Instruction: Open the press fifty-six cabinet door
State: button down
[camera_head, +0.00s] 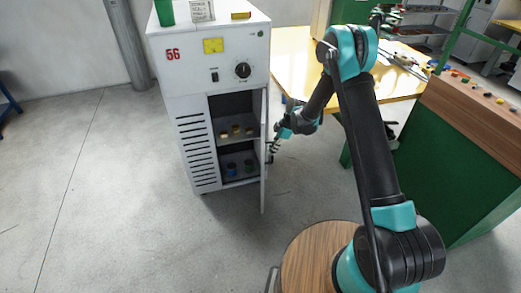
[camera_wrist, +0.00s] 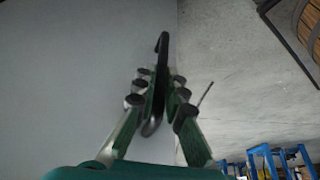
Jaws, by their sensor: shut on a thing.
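The grey-white cabinet marked 56 (camera_head: 184,100) stands at left centre in the head view. Its door (camera_head: 264,165) is swung well open on the right side, seen nearly edge-on. The door's pale face (camera_wrist: 80,70) fills the left of the wrist view. My gripper (camera_head: 272,150) is at the outer side of the door. In the wrist view my gripper (camera_wrist: 158,98) is shut on the dark door handle (camera_wrist: 163,48), with a finger on each side of it. The handle is mostly hidden in the head view.
Small items stand on the cabinet's inner shelf (camera_head: 238,140) and floor. A green cup (camera_head: 165,12) and a card (camera_head: 201,10) are on top. A yellow table (camera_head: 295,60) and a green-sided bench (camera_head: 470,150) stand to the right. The floor in front is clear.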

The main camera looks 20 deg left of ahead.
jog(key=w+d, duration=0.6)
jog(key=d, duration=0.3)
jog(key=shift+w+d, duration=0.3)
jog(key=shift+d, duration=0.1)
jog(key=c, duration=1.6)
grip_release()
jog(key=shift+r, duration=0.1)
jog(key=v, duration=1.1)
jog(key=shift+d+r, duration=0.15)
jog(key=shift+r, duration=0.2)
